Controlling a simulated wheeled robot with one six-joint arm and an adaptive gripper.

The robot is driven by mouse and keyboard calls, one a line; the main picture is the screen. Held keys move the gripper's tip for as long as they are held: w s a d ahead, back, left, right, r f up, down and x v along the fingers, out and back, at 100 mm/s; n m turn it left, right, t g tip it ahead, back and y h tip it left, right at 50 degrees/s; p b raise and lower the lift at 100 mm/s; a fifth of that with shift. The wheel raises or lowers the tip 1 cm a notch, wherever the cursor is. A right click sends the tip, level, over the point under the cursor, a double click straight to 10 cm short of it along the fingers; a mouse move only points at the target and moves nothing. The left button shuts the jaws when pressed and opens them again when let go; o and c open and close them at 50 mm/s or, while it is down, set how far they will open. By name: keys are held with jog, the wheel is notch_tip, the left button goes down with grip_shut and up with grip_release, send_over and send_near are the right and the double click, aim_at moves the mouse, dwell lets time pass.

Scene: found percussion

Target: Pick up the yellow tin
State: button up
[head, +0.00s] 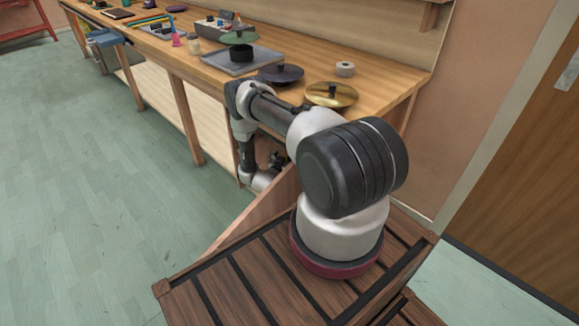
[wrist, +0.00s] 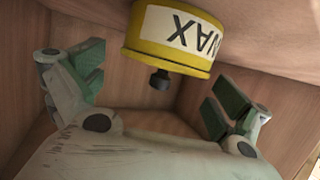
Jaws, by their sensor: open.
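The yellow tin (wrist: 172,38) shows at the top of the wrist view. It has a white label with black letters, which read upside down in this picture, and a black knob (wrist: 160,80) pointing down in the picture. My gripper (wrist: 150,90) is open, its green-padded fingers spread to the left and right of the knob. The tin's body lies farther up the picture, and nothing is held. In the head view my gripper (head: 277,160) is low beside the bench, small and partly hidden. I cannot make out the tin there.
Wooden panels (wrist: 210,85) enclose the tin closely in the wrist view. In the head view the wooden bench (head: 365,100) carries a brass cymbal (head: 332,95), a dark cymbal (head: 281,73), a grey tray (head: 225,60) and a tape roll (head: 345,69). The green floor (head: 90,190) at left is clear.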

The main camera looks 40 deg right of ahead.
jog(key=shift+w+d+f, duration=0.1)
jog(key=shift+w+d, duration=0.15)
jog(key=shift+d, duration=0.1)
jog(key=c, duration=1.5)
